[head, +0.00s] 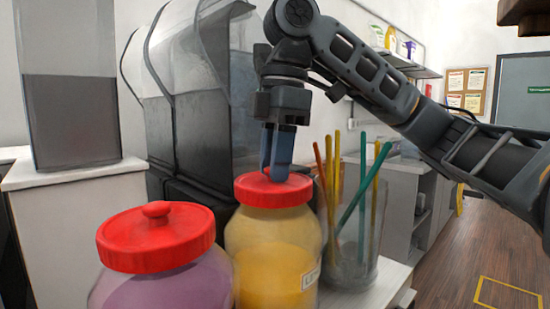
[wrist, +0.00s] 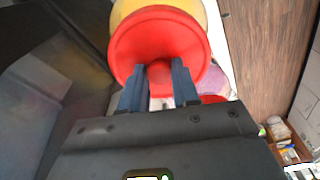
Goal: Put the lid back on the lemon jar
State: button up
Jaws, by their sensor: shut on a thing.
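The lemon jar (head: 275,255) is a clear jar with yellow contents and a label, standing on the counter. Its red lid (head: 255,192) is at the jar's mouth, looking roughly level; I cannot tell whether it is fully seated. My gripper (head: 278,172) points down from above, its blue fingers shut on the lid's knob. In the wrist view the red lid (wrist: 158,40) fills the upper middle, with the knob between the fingertips of my gripper (wrist: 160,80). A strip of the yellow jar (wrist: 195,8) shows past the lid.
A purple jar (head: 165,285) with a red knobbed lid stands close on the left. A glass (head: 350,235) of coloured sticks stands close on the right. A dark machine (head: 195,100) with clear panels is behind. Floor (head: 480,250) is open at right.

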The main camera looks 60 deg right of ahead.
jog(key=o, duration=1.6)
jog(key=shift+r, duration=0.1)
jog(key=shift+r+p, duration=3.45)
jog(key=shift+p, duration=0.35)
grip_shut()
jog(key=shift+f+b, duration=0.7)
jog(key=shift+f, duration=0.65)
